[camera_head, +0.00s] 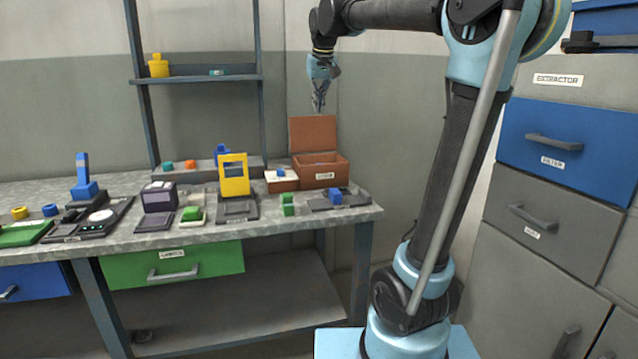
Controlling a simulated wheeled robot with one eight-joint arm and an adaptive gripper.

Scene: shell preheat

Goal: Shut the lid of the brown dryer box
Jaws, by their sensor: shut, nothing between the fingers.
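The brown dryer box (322,171) sits at the back right of the grey workbench, near the wall. Its lid (313,133) stands up, open, at the back of the box. A small label is on the box front. My gripper (319,106) hangs above the box, just above the lid's top edge in the picture, pointing down. Its fingers are shut and empty. I cannot tell whether it is in front of or behind the lid. The inside of the box is mostly hidden by its front wall.
A small box with a white top (281,182) stands left of the dryer box. Green blocks (287,204) and a dark fixture with a blue block (336,197) lie in front. A yellow frame device (234,177) stands farther left. A shelf rack (197,79) rises behind the bench.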

